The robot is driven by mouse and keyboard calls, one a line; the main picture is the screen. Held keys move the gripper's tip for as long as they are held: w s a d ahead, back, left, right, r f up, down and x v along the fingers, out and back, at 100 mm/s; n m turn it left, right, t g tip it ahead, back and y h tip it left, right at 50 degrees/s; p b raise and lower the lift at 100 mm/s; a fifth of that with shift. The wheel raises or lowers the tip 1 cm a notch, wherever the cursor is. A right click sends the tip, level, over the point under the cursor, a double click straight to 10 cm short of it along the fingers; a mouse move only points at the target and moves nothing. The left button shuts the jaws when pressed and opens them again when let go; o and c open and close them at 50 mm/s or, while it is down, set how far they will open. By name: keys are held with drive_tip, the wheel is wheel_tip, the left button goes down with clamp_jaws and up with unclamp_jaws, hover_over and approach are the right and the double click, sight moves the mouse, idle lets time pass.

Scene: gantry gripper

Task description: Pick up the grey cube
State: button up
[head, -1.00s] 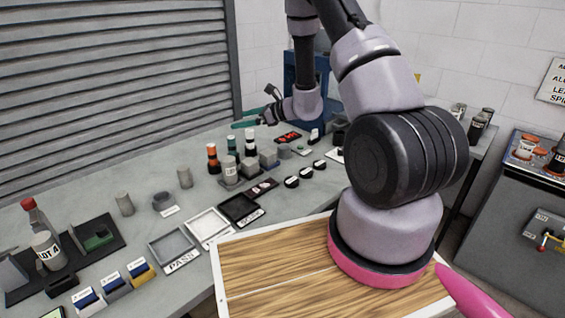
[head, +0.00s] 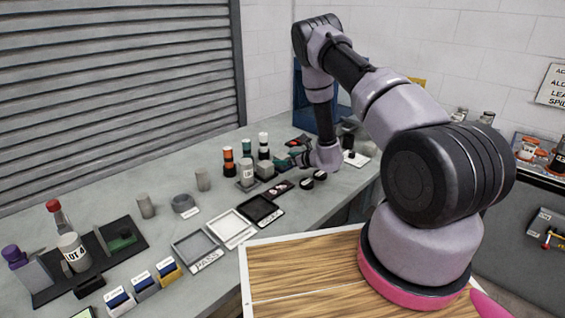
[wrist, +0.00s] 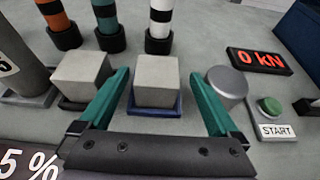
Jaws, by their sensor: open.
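In the wrist view a grey cube (wrist: 156,74) sits on a blue base between the two teal fingers of my open gripper (wrist: 159,88). The fingers lie on either side of it, with gaps visible. A second grey cube (wrist: 80,76) sits on a dark base just outside the left finger. In the head view the cubes (head: 265,169) are small, on the bench beside my gripper (head: 291,158), which is partly hidden by my wrist.
In the wrist view a grey cylinder (wrist: 228,80) stands close outside the right finger. A START button (wrist: 270,108) and a red 0 kN display (wrist: 258,61) are further right. Banded bottles (wrist: 158,24) stand behind the cubes. In the head view black and grey trays (head: 262,209) lie nearer.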

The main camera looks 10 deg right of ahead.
sight(277, 158)
drive_tip(key=x, duration=0.5)
drive_tip(key=shift+s+a, duration=0.1)
drive_tip(key=shift+a, duration=0.05)
drive_tip(key=c, duration=1.5)
clamp_jaws()
drive_tip(key=shift+r, duration=0.15)
